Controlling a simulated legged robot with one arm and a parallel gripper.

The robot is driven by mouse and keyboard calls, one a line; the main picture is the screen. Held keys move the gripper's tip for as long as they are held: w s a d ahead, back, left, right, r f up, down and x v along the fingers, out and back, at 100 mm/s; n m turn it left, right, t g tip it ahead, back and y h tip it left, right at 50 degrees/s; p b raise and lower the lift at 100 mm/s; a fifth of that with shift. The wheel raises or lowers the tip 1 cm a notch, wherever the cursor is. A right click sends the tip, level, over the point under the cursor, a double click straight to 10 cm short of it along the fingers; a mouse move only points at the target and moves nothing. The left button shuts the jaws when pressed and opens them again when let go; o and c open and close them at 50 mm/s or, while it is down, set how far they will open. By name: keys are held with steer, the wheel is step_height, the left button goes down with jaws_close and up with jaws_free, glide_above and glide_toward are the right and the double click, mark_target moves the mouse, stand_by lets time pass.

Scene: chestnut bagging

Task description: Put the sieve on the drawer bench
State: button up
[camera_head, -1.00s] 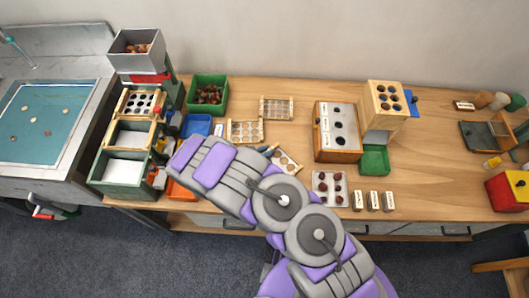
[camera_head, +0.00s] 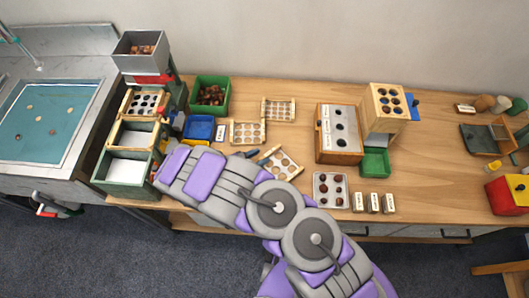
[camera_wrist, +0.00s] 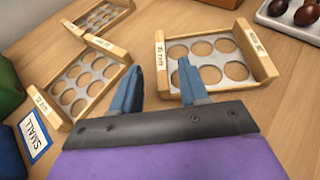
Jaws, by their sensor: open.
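Three wood-framed sieves with round holes lie on the wooden drawer bench (camera_head: 435,130). The nearest sieve (camera_head: 281,163) lies tilted beside my gripper; it also shows at upper right in the wrist view (camera_wrist: 222,60). A second sieve (camera_head: 247,133) lies behind it, on the left in the wrist view (camera_wrist: 88,82). The third sieve (camera_head: 278,110) is farther back. My gripper (camera_wrist: 160,85) is open and empty. In the wrist view its fingers appear on either side of the nearest sieve's left bar; the height gap cannot be told.
A blue bin (camera_head: 199,127) and a green bin (camera_head: 210,96) stand left of the sieves. A tray with chestnuts (camera_head: 330,189) lies right of the nearest sieve. A tall sorting stand (camera_head: 127,178) is at the left. The bench's right middle is clear.

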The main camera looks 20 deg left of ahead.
steer(key=p+v, duration=0.1)
steer(key=v, duration=0.6)
steer(key=shift+s+a+r, duration=0.1)
steer(key=shift+s, duration=0.15)
